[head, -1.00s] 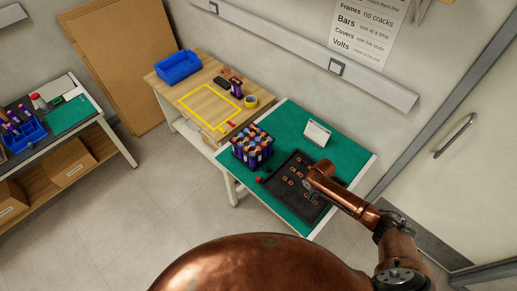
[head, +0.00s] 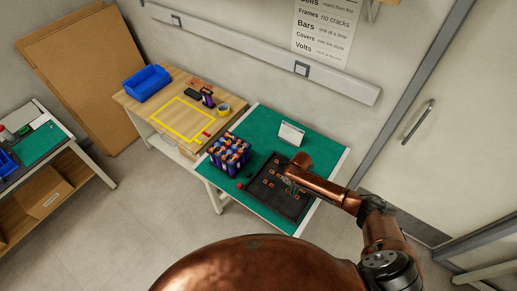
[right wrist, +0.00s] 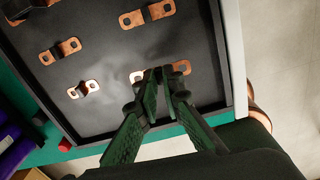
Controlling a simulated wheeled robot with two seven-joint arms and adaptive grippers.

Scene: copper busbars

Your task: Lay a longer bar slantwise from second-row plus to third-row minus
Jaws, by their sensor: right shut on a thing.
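My right gripper (right wrist: 164,78) points down into the dark tray (right wrist: 120,112) in the right wrist view, its jaws shut on the black knob of a copper bar (right wrist: 183,67). That bar looks longer than the two copper bars (right wrist: 83,89) (right wrist: 60,50) to its left. It appears to be still in the tray; I cannot tell if it touches the floor. Another long bar (right wrist: 147,14) lies at the top. In the head view the right gripper (head: 290,188) is over the tray (head: 268,203). The block of upright cells (head: 230,153) stands left of the tray. My left gripper is out of view.
The tray and cells are on a green-topped table (head: 262,130) with a white card (head: 291,133) and a red object (head: 239,187). A wooden table (head: 160,92) adjoins it, with a blue bin (head: 147,82) and tape roll (head: 223,109). A wall stands behind.

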